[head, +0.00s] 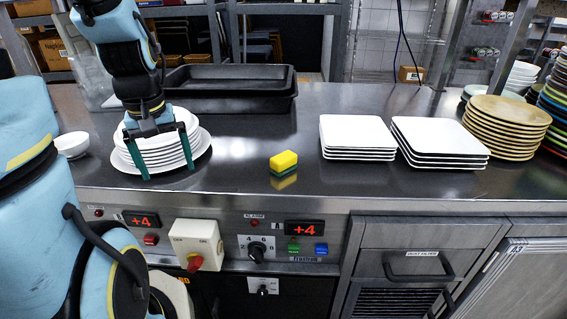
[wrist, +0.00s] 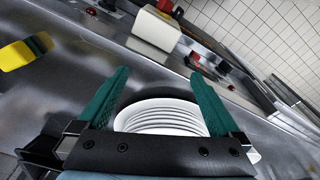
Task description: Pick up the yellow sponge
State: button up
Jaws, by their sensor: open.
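The yellow sponge (head: 284,160) with a green underside sits on the steel counter (head: 255,130), near its front edge in the middle of the head view. In the wrist view the sponge (wrist: 17,56) is at the upper left, cut by the frame edge. My gripper (head: 166,171) is open, with its green fingers spread in front of a stack of round white plates (head: 203,150). In the wrist view my gripper (wrist: 157,78) has only part of the plates (wrist: 160,112) showing between and below its fingers. The sponge is to the right of my gripper, apart from it.
Black trays (head: 230,82) stand behind the plates. Square white plates (head: 357,138) and (head: 440,140) stand right of the sponge, with tan plates (head: 507,125) beyond. A white bowl (head: 72,144) is at left. The counter around the sponge is clear.

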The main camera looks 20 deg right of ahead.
jog(key=w+d+r+n, duration=0.1)
jog(key=w+d+r, duration=0.15)
jog(key=d, duration=0.85)
jog(key=r+n+g, duration=0.1)
jog(key=n, duration=0.2)
send_over(284, 156)
jog(key=shift+r, duration=0.15)
notch_tip(284, 156, down, 10)
jog(key=p, duration=0.3)
jog(key=shift+r, duration=0.1)
jog(key=c, duration=1.3)
notch_tip(284, 156, up, 10)
jog(key=shift+r+b, duration=0.1)
jog(key=shift+b, duration=1.05)
